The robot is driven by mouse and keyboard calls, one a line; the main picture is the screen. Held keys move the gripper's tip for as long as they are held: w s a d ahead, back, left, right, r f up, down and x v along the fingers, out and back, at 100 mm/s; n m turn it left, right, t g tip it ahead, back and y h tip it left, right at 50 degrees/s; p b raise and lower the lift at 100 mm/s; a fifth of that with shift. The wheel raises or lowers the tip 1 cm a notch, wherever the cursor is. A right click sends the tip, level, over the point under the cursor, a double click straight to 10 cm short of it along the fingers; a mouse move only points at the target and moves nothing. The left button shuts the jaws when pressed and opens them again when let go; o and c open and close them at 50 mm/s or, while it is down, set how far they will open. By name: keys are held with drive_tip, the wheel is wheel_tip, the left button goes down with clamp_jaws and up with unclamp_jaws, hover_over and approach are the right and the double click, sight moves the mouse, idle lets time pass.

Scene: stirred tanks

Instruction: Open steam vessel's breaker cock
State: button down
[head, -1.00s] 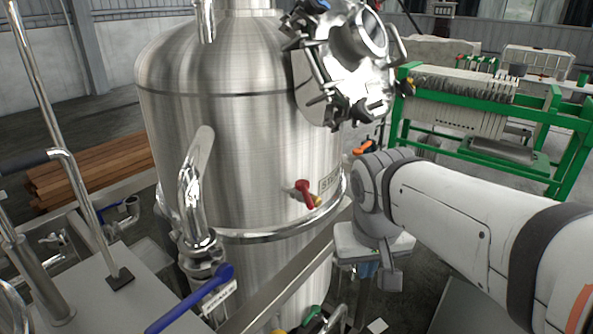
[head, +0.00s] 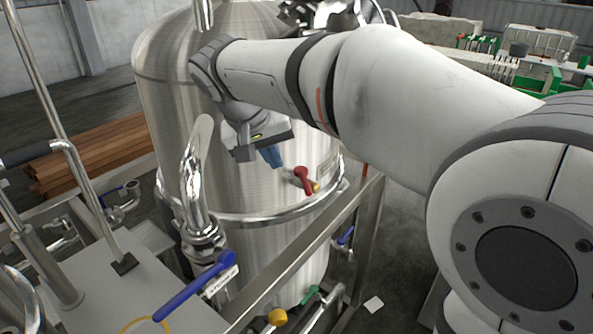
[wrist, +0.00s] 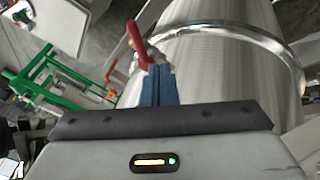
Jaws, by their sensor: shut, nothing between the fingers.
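The steel vessel (head: 170,120) stands upright in the middle of the head view. A small cock with a red handle (head: 301,178) and a yellow part sticks out of its wall, just above the polished ring. The red handle also shows in the wrist view (wrist: 136,38), just beyond the fingertips and slightly left. My gripper (head: 274,161) is in front of the vessel, a little left of and above the cock in the head view. Its blue fingers (wrist: 158,80) are shut and empty. I cannot tell whether they touch the cock.
A label (head: 329,168) sits beside the cock, too small to read. A bent steel pipe (head: 190,180) and a blue-handled valve (head: 200,284) stand at the vessel's left front. A steel frame rail (head: 300,262) runs before the vessel. A yellow knob (head: 278,317) is low in front.

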sight(305, 183)
drive_tip(key=w+d+f+p, duration=0.1)
drive_tip(key=d+f, duration=0.3)
drive_tip(key=f, duration=0.1)
drive_tip(key=shift+w+d+f, duration=0.15)
drive_tip(key=shift+w+f, duration=0.1)
drive_tip(key=shift+w, duration=0.15)
